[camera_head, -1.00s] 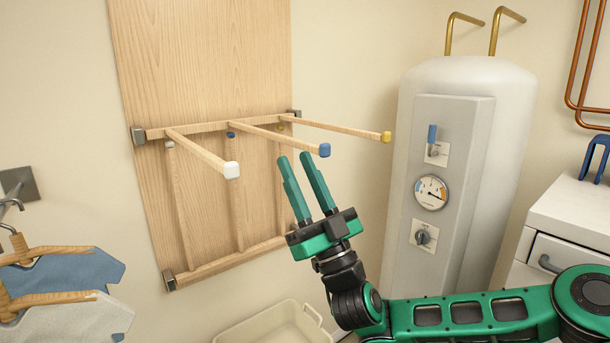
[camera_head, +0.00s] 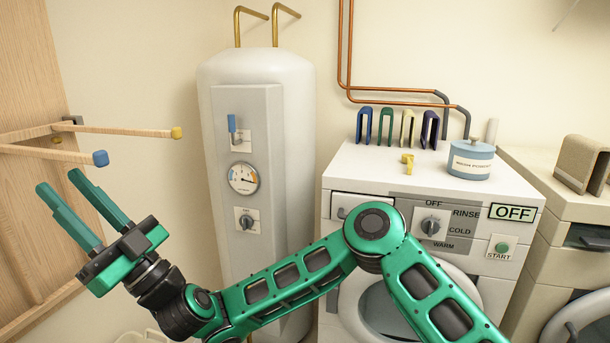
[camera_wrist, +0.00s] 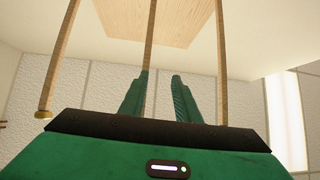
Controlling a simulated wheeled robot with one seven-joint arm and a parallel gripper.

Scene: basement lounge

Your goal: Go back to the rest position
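My gripper (camera_head: 84,212) is at the left of the head view, raised and pointing up and to the left. Its two green fingers are parallel with a gap between them, and nothing shows between them. It is in front of the wooden drying rack, just below the blue-tipped rod (camera_head: 55,154). In the wrist view the fingers (camera_wrist: 158,98) stand apart, with wooden rods (camera_wrist: 150,35) beyond them. Contact between the fingers and the rods cannot be told.
A white boiler (camera_head: 255,75) with a lever, gauge and knob stands behind my arm. A washing machine (camera_head: 335,180) is to the right, carrying several coloured clips (camera_head: 387,127), a small yellow item (camera_head: 407,162) and a blue-lidded jar (camera_head: 470,160). A second machine (camera_head: 540,175) stands far right.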

